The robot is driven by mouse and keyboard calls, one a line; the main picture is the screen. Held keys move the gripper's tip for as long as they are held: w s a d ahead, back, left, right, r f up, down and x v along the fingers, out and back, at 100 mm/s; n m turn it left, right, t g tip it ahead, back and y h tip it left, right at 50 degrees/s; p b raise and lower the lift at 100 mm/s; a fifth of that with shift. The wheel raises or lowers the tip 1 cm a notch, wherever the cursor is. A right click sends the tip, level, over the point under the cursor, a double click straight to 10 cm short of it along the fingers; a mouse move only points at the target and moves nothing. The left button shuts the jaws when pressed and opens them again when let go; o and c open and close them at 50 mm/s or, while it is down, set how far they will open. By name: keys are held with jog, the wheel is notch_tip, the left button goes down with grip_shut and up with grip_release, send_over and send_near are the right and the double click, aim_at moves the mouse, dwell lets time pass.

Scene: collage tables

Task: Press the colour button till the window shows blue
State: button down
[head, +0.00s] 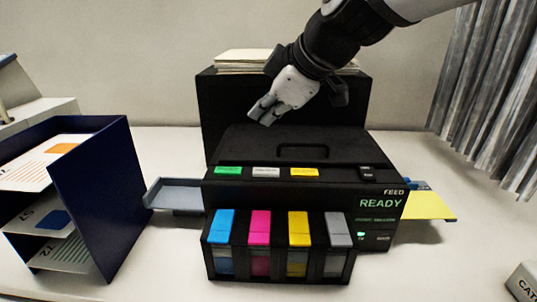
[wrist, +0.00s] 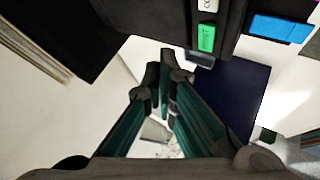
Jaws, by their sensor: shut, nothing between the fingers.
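The black printer (head: 285,150) stands on the white table in the middle of the head view. Its top edge has a green button (head: 228,170), a white button (head: 266,172) and a yellow button (head: 304,172). The green button (wrist: 206,38) reads PRINT in the wrist view; the white button (wrist: 208,5) beside it is cut off at "CO". The display (head: 380,203) shows READY in green; I see no blue in it. My gripper (head: 262,114) is shut and empty, above and behind the buttons, touching none. It shows in the wrist view (wrist: 166,66).
Blue, magenta, yellow and grey ink tanks (head: 280,228) line the printer's front. A dark blue paper rack (head: 92,185) stands left. A grey tray (head: 175,195) and yellow paper (head: 428,205) stick out at the sides. A black box (head: 222,105) bearing paper stands behind. Curtains hang right.

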jog(key=shift+w+a, duration=0.2)
jog(key=shift+a, duration=0.05)
jog(key=b, duration=0.3)
send_over(263, 172)
notch_tip(263, 172, down, 6)
jog(key=shift+f, duration=0.2)
jog(key=shift+f+b, duration=1.1)
jog(key=shift+f, duration=0.1)
jog(key=shift+f+b, duration=0.95)
jog(key=shift+b, duration=0.25)
dwell(1.3)
jog(key=shift+r, duration=0.1)
jog(key=shift+r+p, duration=0.35)
jog(key=shift+r, duration=0.5)
